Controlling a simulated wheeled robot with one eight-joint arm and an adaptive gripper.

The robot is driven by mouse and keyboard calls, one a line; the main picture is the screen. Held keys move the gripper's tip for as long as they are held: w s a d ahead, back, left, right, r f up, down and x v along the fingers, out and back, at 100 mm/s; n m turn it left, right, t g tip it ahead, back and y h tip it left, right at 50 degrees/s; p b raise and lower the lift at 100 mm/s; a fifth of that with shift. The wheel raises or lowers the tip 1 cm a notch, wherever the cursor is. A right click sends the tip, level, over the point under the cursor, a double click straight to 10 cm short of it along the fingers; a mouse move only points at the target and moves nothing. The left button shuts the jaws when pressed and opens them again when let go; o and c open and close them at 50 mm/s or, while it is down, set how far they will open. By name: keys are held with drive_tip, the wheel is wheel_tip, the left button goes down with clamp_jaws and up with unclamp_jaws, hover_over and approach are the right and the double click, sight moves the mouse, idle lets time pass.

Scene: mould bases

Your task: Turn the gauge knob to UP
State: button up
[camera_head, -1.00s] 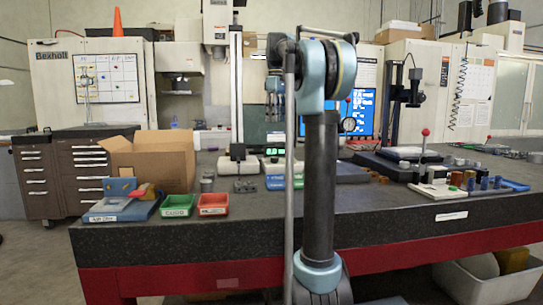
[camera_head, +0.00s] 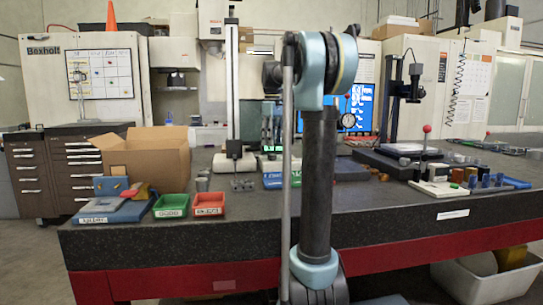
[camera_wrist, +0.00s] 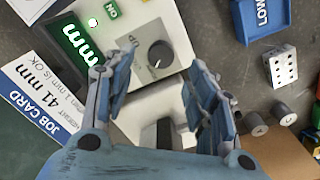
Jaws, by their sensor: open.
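The gauge is a pale box (camera_wrist: 176,22) with a lit green display (camera_wrist: 76,42) ending in "mm". In the head view my gripper (camera_head: 272,122) is partly behind my arm, over the gauge, which is mostly hidden.
A job card (camera_wrist: 38,88) reading 41 mm lies beside the gauge. A blue LOW bin (camera_wrist: 262,22), a dotted white block (camera_wrist: 283,68) and small metal cylinders (camera_wrist: 281,116) lie on the other side. A cardboard box (camera_head: 148,158) and green (camera_head: 171,206) and red (camera_head: 209,204) trays stand left.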

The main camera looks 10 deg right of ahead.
sight(272, 155)
drive_tip(key=shift+f, duration=3.05)
drive_tip(key=c, duration=1.1)
